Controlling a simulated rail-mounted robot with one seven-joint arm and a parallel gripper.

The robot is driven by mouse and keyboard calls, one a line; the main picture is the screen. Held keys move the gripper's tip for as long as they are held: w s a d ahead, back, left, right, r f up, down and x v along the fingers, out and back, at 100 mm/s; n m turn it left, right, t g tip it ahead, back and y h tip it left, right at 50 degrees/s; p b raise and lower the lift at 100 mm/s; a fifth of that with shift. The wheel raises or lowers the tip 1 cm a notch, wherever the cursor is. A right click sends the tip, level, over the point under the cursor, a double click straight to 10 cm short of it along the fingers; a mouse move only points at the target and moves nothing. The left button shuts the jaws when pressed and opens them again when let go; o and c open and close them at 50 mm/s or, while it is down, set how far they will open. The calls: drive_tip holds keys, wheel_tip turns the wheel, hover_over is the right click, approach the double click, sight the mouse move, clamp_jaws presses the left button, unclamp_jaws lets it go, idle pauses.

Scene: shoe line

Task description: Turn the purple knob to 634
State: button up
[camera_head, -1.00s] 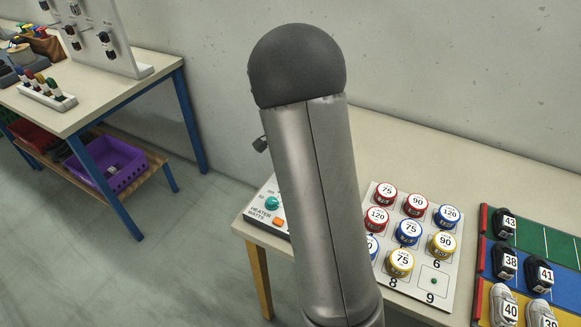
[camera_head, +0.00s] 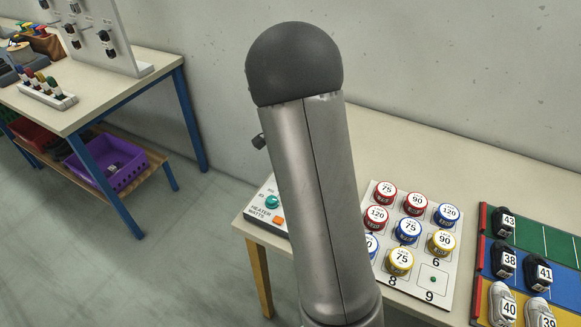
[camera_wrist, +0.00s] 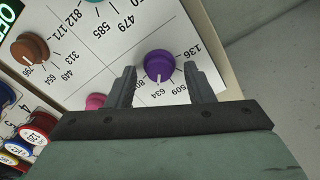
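In the wrist view, the purple knob (camera_wrist: 158,65) stands on a white panel (camera_wrist: 90,62) with printed numbers around it. The white line on the knob points down the picture, toward the printed 634. Nearby marks read 509 and 136, and another is partly covered. My gripper (camera_wrist: 159,70) is open, with one finger to the left of the knob and one to the right. A gap shows between each fingertip and the knob; I see no contact. In the head view my arm hides the purple knob and my gripper.
A brown knob (camera_wrist: 30,49), a pink knob (camera_wrist: 96,101) and a teal knob share the panel. In the head view, a heater box with a teal knob (camera_head: 271,202) stands left of my arm. A board of numbered tins (camera_head: 461,215) and a shoe rack (camera_head: 483,218) lie right.

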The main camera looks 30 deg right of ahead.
wheel_tip(320, 180, up, 17)
drive_tip(key=shift+r, duration=0.2)
idle(0.3)
idle(0.4)
